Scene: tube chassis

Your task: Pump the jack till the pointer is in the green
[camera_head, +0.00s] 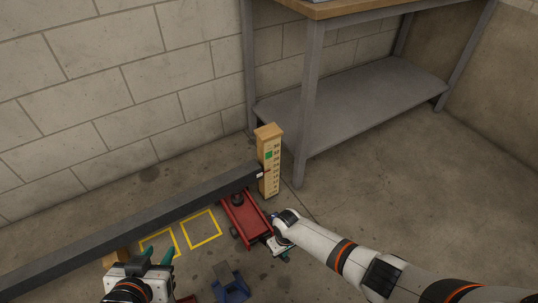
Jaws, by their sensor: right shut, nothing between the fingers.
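The red jack (250,222) stands on the floor under the right end of a long dark grey beam (130,232). A yellow scale post (270,180) with numbers and a green patch (268,155) stands at the beam's end. The small red pointer (264,172) at the beam's tip is below the green patch. My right gripper (282,252) is shut and empty at the jack's near right end; I cannot tell whether it touches. No jack handle can be made out. My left gripper (158,254) is open, low at the left, in front of the beam.
Yellow squares (202,228) are marked on the floor beside the jack. A blue stand (231,284) is at the bottom middle, and a wooden block (113,258) is under the beam. A grey workbench (360,100) stands behind. The floor at right is clear.

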